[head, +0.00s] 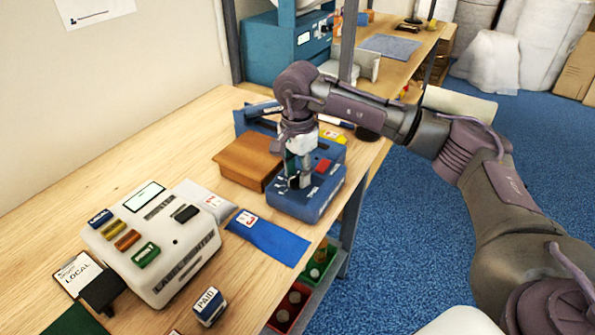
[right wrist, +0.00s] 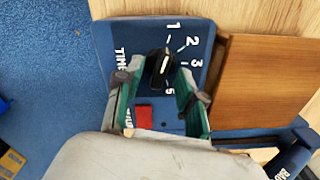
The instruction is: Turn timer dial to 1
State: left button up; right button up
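The black timer dial (right wrist: 160,66) sits on the blue machine's panel in the right wrist view, with printed numbers from 1 at the top round to 5 below. A white line on the knob runs nearly along the 1–5 direction; I cannot tell which end is its pointer. My right gripper (right wrist: 161,80) is open, with one green-lined finger on each side of the dial and small gaps visible. My left gripper is not in view.
A red button (right wrist: 144,116) lies near the dial, also visible in the head view (head: 323,165). A brown wooden block (head: 247,162) adjoins the machine. A white box with coloured buttons (head: 165,255) and a blue sheet (head: 270,240) are left of it. The bench edge lies to the right.

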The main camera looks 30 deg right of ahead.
aim_at(298, 175)
jog(key=shift+r, duration=0.1)
notch_tip(298, 175, up, 12)
dwell(0.5)
jog(key=shift+s+f, duration=0.1)
jog(key=shift+f, duration=0.1)
dwell(0.3)
